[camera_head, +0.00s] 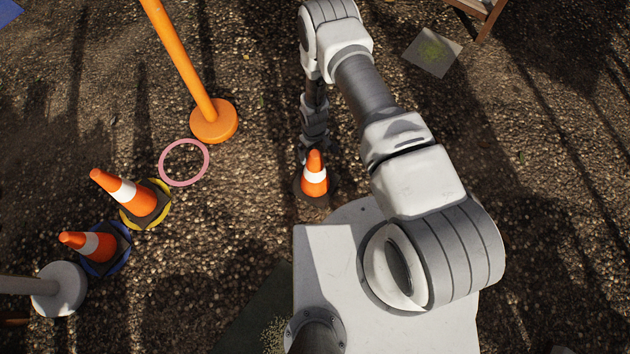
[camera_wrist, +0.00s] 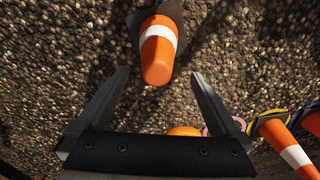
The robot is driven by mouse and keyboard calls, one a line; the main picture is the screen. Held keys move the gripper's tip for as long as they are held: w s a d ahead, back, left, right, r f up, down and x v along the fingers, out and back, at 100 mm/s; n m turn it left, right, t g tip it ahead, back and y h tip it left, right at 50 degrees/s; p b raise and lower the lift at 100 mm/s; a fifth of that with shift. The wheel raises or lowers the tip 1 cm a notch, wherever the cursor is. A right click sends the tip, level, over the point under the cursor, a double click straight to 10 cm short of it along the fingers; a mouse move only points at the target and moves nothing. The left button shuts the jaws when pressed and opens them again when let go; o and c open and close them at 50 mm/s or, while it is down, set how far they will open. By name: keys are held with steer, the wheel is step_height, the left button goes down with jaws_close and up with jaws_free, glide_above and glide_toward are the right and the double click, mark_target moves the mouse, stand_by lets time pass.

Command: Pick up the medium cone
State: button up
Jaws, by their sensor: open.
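An orange cone with one white band (camera_head: 315,180) stands upright on a dark base on the gravel, just in front of my base. In the wrist view, this cone (camera_wrist: 158,50) points its rounded tip toward the camera. My gripper (camera_wrist: 160,73) is open, and the cone's tip shows in the gap between the two fingers. I see no contact, and I cannot tell how deep the tip is between them. In the head view the fingers are mostly hidden. Two other cones stand at left, one in a yellow ring (camera_head: 128,194) and one in a blue ring (camera_head: 92,245).
An orange pole on a round base (camera_head: 213,122) and a pink ring (camera_head: 184,162) lie to the left. A white post base (camera_head: 60,289) is at lower left. A square tile (camera_head: 432,51) and a wooden leg (camera_head: 488,20) are at upper right. Gravel around the near cone is clear.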

mark_target(315, 171)
step_height(315, 171, down, 9)
steer(key=b, duration=0.3)
steer(key=shift+w+d, duration=0.15)
steer(key=shift+c, duration=0.2)
jaws_close()
